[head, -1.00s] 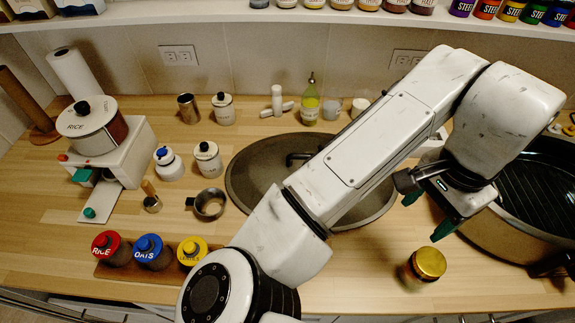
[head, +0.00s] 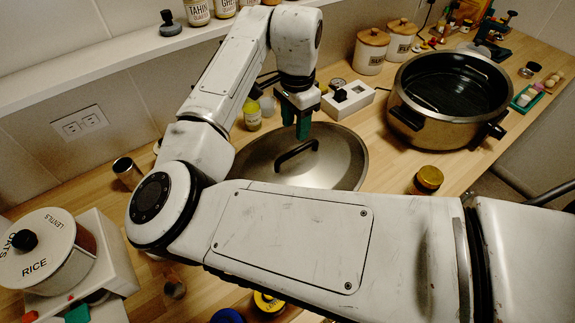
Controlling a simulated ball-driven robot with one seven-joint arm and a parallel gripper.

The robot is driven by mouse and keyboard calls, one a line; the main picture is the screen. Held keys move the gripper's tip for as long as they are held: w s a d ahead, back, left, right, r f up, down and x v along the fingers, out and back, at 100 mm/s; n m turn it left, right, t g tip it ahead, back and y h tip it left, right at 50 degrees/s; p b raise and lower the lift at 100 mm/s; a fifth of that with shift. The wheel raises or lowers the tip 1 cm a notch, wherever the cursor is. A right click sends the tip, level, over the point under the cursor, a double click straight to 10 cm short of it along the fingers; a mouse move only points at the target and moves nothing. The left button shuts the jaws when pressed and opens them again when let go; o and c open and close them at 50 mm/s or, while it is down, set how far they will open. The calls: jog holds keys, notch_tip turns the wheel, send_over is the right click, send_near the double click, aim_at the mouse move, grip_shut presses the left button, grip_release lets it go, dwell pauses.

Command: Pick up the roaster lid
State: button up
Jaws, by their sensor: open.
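The roaster lid (head: 340,160) is a large grey metal oval lying flat on the wooden counter, with a dark arched handle (head: 296,152) on top. My arm hides part of its near and left edges. My gripper (head: 296,128) hangs pointing down over the far side of the lid, close to the handle in the picture. Its fingers have green tips, and it is open with nothing seen between them. I cannot tell how high above the handle the fingertips are.
The open roaster pan (head: 410,122) stands to the right. A gold-capped jar (head: 428,180) is in front of it. A white box (head: 348,100), an oil bottle (head: 252,114) and wooden-lidded canisters (head: 371,50) stand behind. A rice dispenser (head: 45,260) is at lower left.

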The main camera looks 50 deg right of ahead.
aim_at(297, 149)
jog(key=f, duration=0.2)
jog(key=f+p, duration=0.1)
jog(key=f, duration=0.1)
jog(key=f+p, duration=0.1)
jog(key=f, duration=0.1)
jog(key=shift+s+f, duration=0.1)
jog(key=shift+s, duration=0.3)
jog(key=shift+f, duration=0.45)
jog(key=shift+f, duration=0.25)
jog(key=shift+c, duration=0.2)
grip_shut()
dwell(1.1)
